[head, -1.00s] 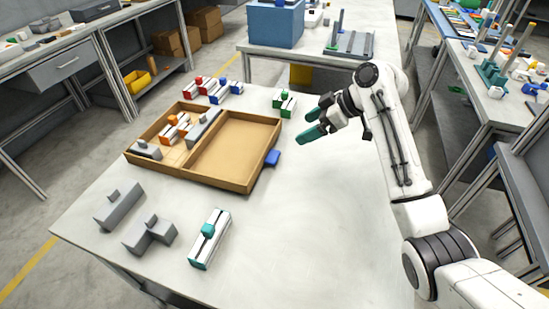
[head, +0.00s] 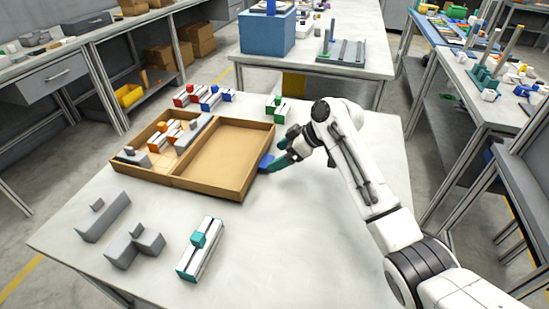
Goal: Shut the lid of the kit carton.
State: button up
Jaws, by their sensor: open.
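The kit carton (head: 117,170) is a shallow tan box on the table, with orange, white and grey parts in its left half. Its lid (head: 222,160) lies open to the right, an empty tray-like panel level with the box. A blue tab (head: 265,160) sticks out from the lid's right edge. My gripper (head: 279,160), with green fingers, is open and low at the tab, right of the lid. The fingers overlap the tab in the picture, and I cannot tell whether they touch it.
Grey blocks (head: 133,243) and a white rail with a teal block (head: 200,248) stand in front of the carton. Red and blue pieces (head: 204,97) and a green piece (head: 278,108) stand behind it. The table (head: 310,235) is clear at the front right.

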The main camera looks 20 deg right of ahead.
jog(key=shift+x, duration=1.35)
